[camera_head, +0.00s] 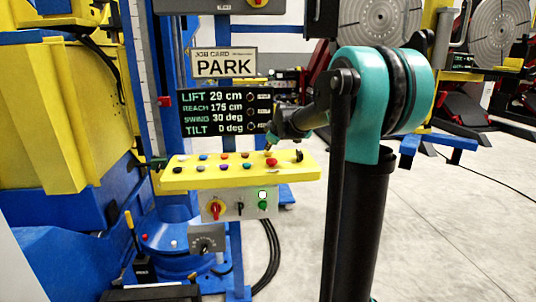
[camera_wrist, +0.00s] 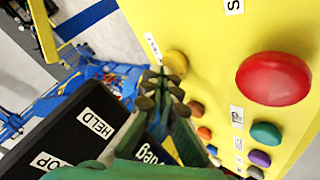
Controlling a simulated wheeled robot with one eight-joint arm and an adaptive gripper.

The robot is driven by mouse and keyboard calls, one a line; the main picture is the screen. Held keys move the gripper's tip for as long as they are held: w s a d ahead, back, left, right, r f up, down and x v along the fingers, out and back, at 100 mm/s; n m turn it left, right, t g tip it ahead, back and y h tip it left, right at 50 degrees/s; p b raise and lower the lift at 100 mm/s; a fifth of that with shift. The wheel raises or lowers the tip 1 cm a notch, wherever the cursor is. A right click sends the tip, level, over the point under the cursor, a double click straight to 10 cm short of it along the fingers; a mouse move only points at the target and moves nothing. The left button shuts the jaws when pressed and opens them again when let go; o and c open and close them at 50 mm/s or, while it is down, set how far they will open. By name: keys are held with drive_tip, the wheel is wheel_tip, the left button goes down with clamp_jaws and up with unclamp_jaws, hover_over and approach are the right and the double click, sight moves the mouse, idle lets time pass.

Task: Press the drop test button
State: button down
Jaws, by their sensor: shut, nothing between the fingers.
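The yellow control panel (camera_head: 240,176) carries several small coloured buttons and a larger red button (camera_head: 271,162). My gripper (camera_head: 269,146) is above the panel's right part, close to the red button. In the wrist view my gripper (camera_wrist: 160,88) is shut and empty, its tips pointing at a yellow button (camera_wrist: 177,62). The tips partly overlap that button, and I cannot tell whether they touch it. The large red button (camera_wrist: 273,78) lies to the right. A tag beside the yellow button is unreadable, so I cannot tell which button is the drop test one.
A black display (camera_head: 225,112) stands behind the panel, close to my gripper; its readout shows lift, reach, swing and tilt. A PARK card (camera_head: 224,63) hangs above. A grey box (camera_head: 238,206) with a red knob and green button hangs below. Clear floor lies right.

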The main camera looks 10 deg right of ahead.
sight(269, 153)
drive_tip(key=shift+f, duration=0.45)
idle(0.3)
drive_tip(key=shift+r, duration=0.9)
drive_tip(key=shift+r, duration=0.15)
drive_tip(key=shift+r, duration=2.35)
